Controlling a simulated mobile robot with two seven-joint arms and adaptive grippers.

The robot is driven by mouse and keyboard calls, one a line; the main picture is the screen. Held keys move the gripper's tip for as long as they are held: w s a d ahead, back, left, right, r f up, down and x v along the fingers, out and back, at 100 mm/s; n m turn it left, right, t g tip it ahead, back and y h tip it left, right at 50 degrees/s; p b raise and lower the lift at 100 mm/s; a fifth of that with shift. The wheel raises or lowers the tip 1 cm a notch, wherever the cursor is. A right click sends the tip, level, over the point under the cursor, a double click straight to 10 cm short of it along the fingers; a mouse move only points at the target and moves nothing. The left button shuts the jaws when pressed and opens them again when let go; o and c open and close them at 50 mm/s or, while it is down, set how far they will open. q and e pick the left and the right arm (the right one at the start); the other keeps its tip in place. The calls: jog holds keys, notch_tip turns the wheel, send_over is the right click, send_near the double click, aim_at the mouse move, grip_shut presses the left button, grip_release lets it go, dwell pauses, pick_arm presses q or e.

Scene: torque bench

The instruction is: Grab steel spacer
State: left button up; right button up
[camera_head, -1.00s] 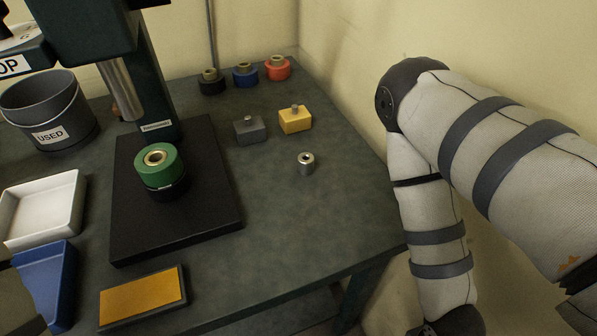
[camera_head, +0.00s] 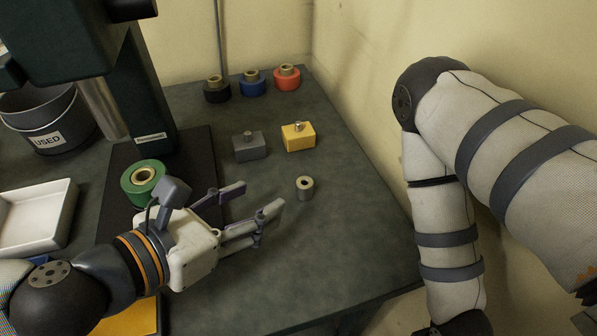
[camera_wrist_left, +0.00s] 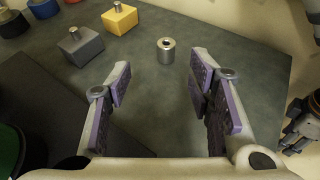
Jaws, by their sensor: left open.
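The steel spacer (camera_head: 304,188) is a small silver cylinder with a hole in its top, standing upright on the bench. My left gripper (camera_head: 258,202) is open and empty, a short way to the left of the spacer, with its fingers pointing toward it. In the left wrist view the spacer (camera_wrist_left: 166,51) stands beyond the fingertips, between the lines of the two fingers (camera_wrist_left: 160,85), not touching them. My right arm hangs at the right of the head view; its gripper is out of that view. A dark gripper-like part shows at the right edge of the wrist view.
A grey block (camera_head: 250,146) and a yellow block (camera_head: 298,137) stand behind the spacer. Black, blue and red rollers (camera_head: 287,78) line the back. A green ring (camera_head: 143,178) sits on the press base at left. Bench around the spacer is clear.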

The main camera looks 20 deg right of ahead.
aim_at(301, 185)
pick_arm(q)
jog(key=d+f, duration=0.1)
jog(key=d+f+b, duration=0.1)
jog(key=shift+w+d, duration=0.25)
jog(key=shift+d, duration=0.05)
jog(key=x, duration=0.8)
jog(key=shift+w+d+r, duration=0.1)
jog(key=shift+w+r, duration=0.05)
jog(key=shift+r, duration=0.05)
grip_shut()
pick_arm(e)
jog(key=shift+g, duration=0.5)
jog(key=s+f, duration=0.2)
jog(key=s, duration=0.1)
jog(key=shift+s+a+f, duration=0.1)
jog(key=shift+s, duration=0.15)
